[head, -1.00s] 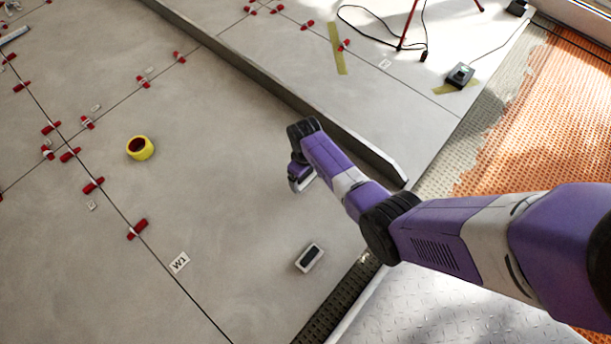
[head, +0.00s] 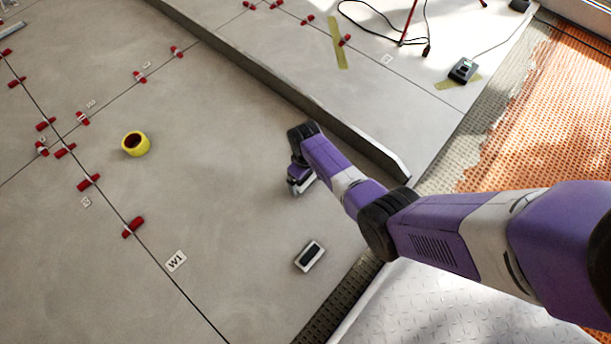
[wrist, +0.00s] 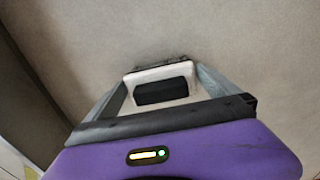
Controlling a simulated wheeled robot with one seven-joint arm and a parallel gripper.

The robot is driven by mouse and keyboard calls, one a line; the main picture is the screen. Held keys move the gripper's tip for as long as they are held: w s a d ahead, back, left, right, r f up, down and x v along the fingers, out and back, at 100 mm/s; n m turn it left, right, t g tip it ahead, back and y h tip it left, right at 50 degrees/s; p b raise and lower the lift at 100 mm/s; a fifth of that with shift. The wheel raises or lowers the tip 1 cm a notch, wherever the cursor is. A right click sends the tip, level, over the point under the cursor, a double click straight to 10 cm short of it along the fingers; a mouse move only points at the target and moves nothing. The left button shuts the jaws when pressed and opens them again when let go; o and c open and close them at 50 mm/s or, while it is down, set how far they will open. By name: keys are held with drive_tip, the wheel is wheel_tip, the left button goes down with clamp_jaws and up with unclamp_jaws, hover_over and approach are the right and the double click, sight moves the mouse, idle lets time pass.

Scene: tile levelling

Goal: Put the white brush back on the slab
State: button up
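My gripper (wrist: 160,90) has its two grey fingers against the sides of a white block with a dark inset, which I take for the white brush (wrist: 135,78). A dark strip shows along its far edge. In the head view my gripper (head: 301,182) hangs low over the grey slab (head: 215,215), with the pale brush partly hidden under the wrist. Whether the brush touches the slab cannot be told. A similar white block with a black top (head: 310,256) lies on the slab nearer to me.
A yellow tape roll (head: 136,144) stands on the slab at left. Red levelling clips (head: 133,227) line the joints beside a W1 label (head: 176,261). A raised slab edge (head: 340,140) runs just beyond my gripper. The slab between roll and gripper is clear.

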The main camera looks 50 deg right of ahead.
wheel_tip(320, 180, up, 12)
drive_tip(key=p, duration=0.8)
drive_tip(key=s+a+f+t+h, duration=0.1)
drive_tip(key=s+a+f+t, duration=0.2)
drive_tip(key=s+a, duration=0.3)
drive_tip(key=s+a+r+t, duration=0.4)
drive_tip(key=s+r, duration=0.2)
drive_tip(key=s, duration=0.3)
drive_tip(key=s+a+r+t, duration=0.1)
drive_tip(key=s+r+t, duration=0.1)
drive_tip(key=r, duration=0.9)
drive_tip(key=s+a+r+t, duration=0.2)
drive_tip(key=s+r, duration=0.3)
drive_tip(key=r, duration=0.6)
drive_tip(key=s+a+r+t+y, duration=0.1)
drive_tip(key=s+r+t, duration=0.3)
drive_tip(key=r, duration=0.7)
drive_tip(key=shift+a+r, duration=0.15)
drive_tip(key=shift+a, duration=0.3)
drive_tip(key=shift+s+r, duration=0.1)
wheel_tip(320, 180, up, 33)
drive_tip(key=p, duration=3.3)
